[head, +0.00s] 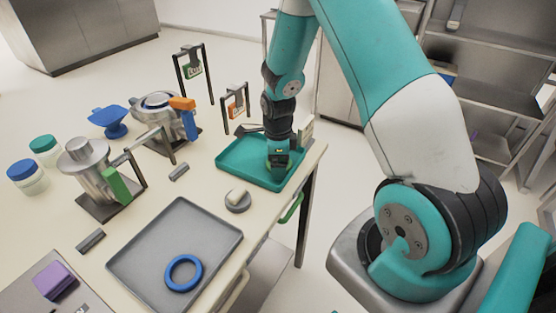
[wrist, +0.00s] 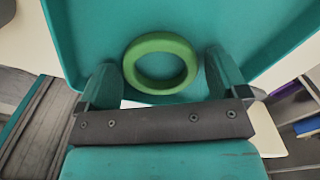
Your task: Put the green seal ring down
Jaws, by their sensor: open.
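The green seal ring (wrist: 160,88) lies flat on the floor of the teal tray (wrist: 80,30) in the wrist view. My gripper (wrist: 160,80) is open, with one finger on each side of the ring and a visible gap to it on both sides. In the head view my gripper (head: 279,168) is down in the teal tray (head: 237,164) near its right side. The ring is mostly hidden there behind the gripper, with only a bit of green showing.
A grey tray (head: 145,258) with a blue ring (head: 184,273) lies nearer on the table. A small round grey piece (head: 237,203) sits between the trays. Metal vessels (head: 86,165), a blue funnel (head: 110,121) and lidded jars (head: 27,175) stand at left. Tag stands (head: 235,104) rise behind the teal tray.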

